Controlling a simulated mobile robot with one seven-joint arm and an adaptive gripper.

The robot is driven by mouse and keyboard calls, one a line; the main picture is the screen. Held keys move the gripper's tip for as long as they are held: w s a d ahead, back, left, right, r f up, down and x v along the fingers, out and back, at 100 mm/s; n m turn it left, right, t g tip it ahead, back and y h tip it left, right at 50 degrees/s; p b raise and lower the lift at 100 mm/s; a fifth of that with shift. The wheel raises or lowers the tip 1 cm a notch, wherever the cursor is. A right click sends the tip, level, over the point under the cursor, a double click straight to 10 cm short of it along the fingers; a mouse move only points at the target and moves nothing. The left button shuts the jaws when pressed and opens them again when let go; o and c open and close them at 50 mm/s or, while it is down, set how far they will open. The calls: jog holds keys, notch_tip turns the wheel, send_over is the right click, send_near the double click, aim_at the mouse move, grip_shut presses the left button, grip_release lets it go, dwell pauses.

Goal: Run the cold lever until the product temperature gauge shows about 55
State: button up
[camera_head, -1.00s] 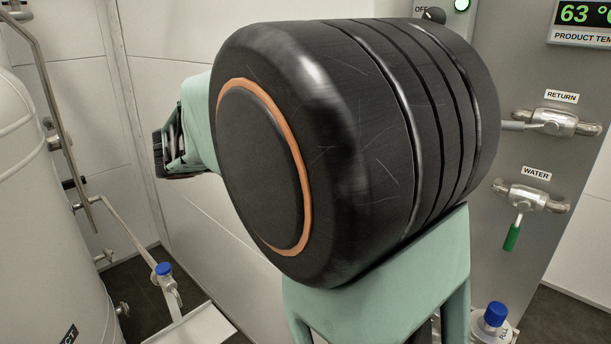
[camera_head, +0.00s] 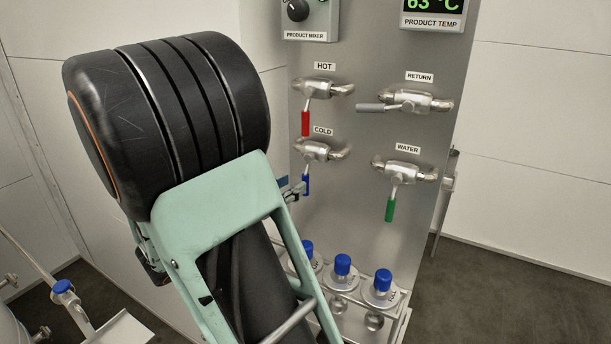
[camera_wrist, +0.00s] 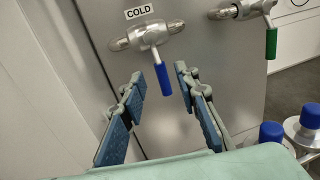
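The COLD valve (camera_head: 317,150) is on the grey panel, its blue lever (camera_head: 306,184) hanging down. In the wrist view the blue lever (camera_wrist: 165,79) lies ahead, between the lines of the two fingers. My gripper (camera_wrist: 158,84) is open and empty, its blue-padded fingers on either side of the lever's lower end. I cannot tell whether a finger touches it. In the head view part of my gripper (camera_head: 291,187) shows just left of the lever; my arm hides the rest. The product temperature gauge (camera_head: 432,8) reads 63 °C, its top cut off.
The HOT valve with a red lever (camera_head: 306,123) is above. The RETURN valve (camera_head: 421,101) has its grey lever pointing left. The WATER valve's green lever (camera_head: 390,208) hangs down at right. Several blue-capped fittings (camera_head: 342,265) stand below. A product mixer box (camera_head: 311,17) is above.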

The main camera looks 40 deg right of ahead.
aim_at(303, 178)
jog(key=d, duration=0.3)
jog(key=w+d, duration=0.1)
jog(key=d, duration=0.2)
jog(key=shift+w, duration=0.1)
jog(key=shift+c, duration=0.3)
grip_shut()
